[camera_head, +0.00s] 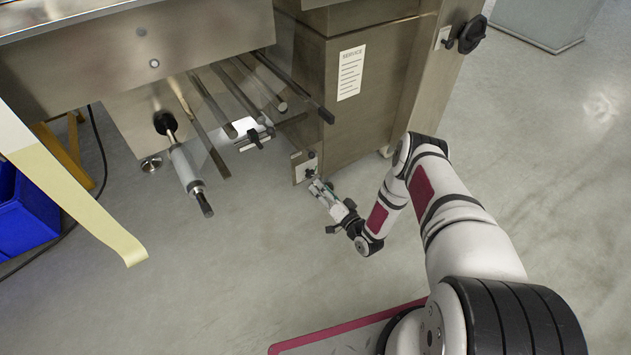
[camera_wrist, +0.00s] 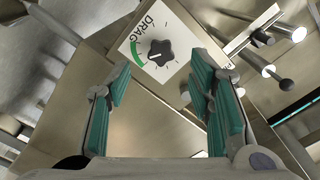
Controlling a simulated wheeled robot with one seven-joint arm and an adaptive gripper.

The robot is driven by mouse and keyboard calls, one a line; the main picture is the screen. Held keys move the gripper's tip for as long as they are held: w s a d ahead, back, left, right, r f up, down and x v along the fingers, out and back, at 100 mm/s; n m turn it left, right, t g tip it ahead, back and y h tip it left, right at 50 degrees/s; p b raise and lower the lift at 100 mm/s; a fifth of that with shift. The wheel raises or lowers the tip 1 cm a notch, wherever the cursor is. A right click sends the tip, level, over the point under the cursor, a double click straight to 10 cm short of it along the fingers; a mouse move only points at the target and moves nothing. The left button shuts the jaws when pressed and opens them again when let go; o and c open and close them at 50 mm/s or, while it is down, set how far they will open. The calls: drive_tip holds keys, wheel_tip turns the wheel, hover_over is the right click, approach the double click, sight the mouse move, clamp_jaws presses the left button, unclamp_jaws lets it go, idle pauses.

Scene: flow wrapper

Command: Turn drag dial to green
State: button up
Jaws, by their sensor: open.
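The drag dial (camera_wrist: 161,52) is a black lobed knob on a white plate lettered DRAG (camera_wrist: 146,24) in the wrist view. A green arc (camera_wrist: 137,56) curves along the plate on the knob's left. A small pale mark shows on the knob's left side, towards the arc; I cannot tell its exact alignment. In the head view the plate (camera_head: 299,167) is small, low on the machine's side. My gripper (camera_wrist: 163,86) is open and empty, its teal-padded fingers apart on either side below the knob. It also shows in the head view (camera_head: 317,187), just below the plate.
The steel machine body (camera_head: 345,100) with its service label (camera_head: 350,73) stands behind the dial. Rods and a roller (camera_head: 187,167) stick out to the left. Another black knob (camera_head: 472,35) is at upper right. The floor (camera_head: 270,260) in front is clear.

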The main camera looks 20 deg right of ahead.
drive_tip(key=shift+v, duration=2.65)
